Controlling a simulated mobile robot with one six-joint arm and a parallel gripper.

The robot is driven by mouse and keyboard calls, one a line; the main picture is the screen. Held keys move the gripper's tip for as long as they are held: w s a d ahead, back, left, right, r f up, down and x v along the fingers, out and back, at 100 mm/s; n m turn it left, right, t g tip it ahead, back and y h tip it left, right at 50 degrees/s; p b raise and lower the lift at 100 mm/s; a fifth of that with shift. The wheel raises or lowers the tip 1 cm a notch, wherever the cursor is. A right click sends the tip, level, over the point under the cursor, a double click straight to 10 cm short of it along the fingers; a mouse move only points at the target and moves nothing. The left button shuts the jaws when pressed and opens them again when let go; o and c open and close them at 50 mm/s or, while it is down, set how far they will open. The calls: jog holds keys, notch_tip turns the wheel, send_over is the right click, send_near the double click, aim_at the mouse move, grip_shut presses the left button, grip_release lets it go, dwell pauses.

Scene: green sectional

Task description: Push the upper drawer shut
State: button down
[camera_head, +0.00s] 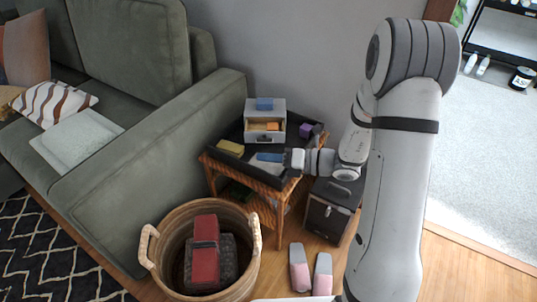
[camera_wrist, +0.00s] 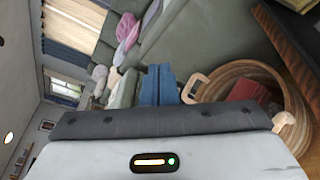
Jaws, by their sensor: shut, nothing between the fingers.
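A small light-grey drawer box (camera_head: 279,105) stands on the dark-topped side table (camera_head: 235,150). Its upper drawer (camera_head: 264,138) is pulled out toward the camera, with an orange block (camera_head: 272,126) visible inside and a dark handle on its front.
On the table lie a yellow block (camera_head: 230,147) and a purple block (camera_head: 306,130). A wicker basket (camera_head: 165,233) with a red item stands in front. The green sofa (camera_head: 165,135) is to the left, and a black cabinet (camera_head: 327,215) stands to the right of the table.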

jog(key=w+d+f+m+t+h+b, duration=0.2)
jog(key=w+d+f+m+t, duration=0.2)
jog(key=f+m, duration=0.35)
jog(key=w+d+f+m+t+h+b, duration=0.1)
jog(key=w+d+f+m+t+b, duration=0.2)
jog(key=f+m, duration=0.4)
jog(key=w+a+t+b, duration=0.1)
jog(key=w+a+b, duration=0.2)
jog(key=w, duration=0.9)
jog(key=a+f, duration=0.1)
jog(key=a, duration=0.2)
jog(key=shift+w+n+t+h, duration=0.3)
jog(key=shift+w+n, duration=0.05)
jog(key=shift+w, duration=0.05)
